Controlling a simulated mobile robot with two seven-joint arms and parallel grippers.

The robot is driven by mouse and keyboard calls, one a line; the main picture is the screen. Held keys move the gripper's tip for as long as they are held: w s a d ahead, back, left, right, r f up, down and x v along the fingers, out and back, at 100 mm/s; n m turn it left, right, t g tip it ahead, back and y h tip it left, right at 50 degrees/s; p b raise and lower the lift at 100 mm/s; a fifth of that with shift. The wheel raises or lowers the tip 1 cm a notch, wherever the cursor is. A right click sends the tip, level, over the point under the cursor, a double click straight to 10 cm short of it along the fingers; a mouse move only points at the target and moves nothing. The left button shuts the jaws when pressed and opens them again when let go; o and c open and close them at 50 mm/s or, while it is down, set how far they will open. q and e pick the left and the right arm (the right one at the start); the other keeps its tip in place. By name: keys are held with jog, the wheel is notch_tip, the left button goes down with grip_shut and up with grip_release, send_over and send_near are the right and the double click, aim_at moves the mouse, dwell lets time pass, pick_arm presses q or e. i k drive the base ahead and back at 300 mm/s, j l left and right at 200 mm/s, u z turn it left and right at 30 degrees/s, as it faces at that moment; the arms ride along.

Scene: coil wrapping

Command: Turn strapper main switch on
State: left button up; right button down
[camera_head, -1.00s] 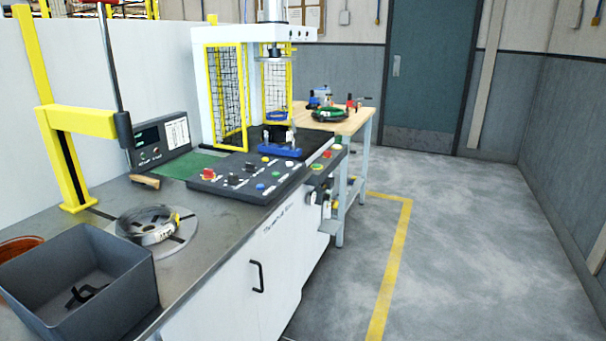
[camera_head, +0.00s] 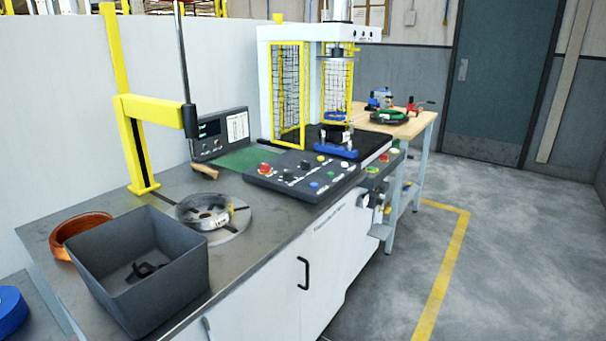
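A black control panel (camera_head: 300,181) with several knobs and buttons lies on the bench top. It carries a red knob on a yellow base (camera_head: 264,168) at its left end, black switches (camera_head: 288,176) beside that, and white, yellow, blue and green buttons to the right. I cannot tell which control is the strapper main switch or how it is set. A display box (camera_head: 220,135) with green readouts stands behind the panel on the left. Neither of my grippers is in view.
A grey bin (camera_head: 180,270) with black pieces inside stands at the front left, beside a copper-coloured coil (camera_head: 70,232). A metal ring (camera_head: 205,212) lies on a round plate. A yellow post (camera_head: 136,150) rises behind. The floor at right (camera_head: 520,260) is clear.

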aim_at(264, 168)
jog(key=i+l, duration=0.35)
jog(key=i+l+u, duration=0.1)
jog(key=i+l, duration=0.3)
jog(key=l, duration=0.2)
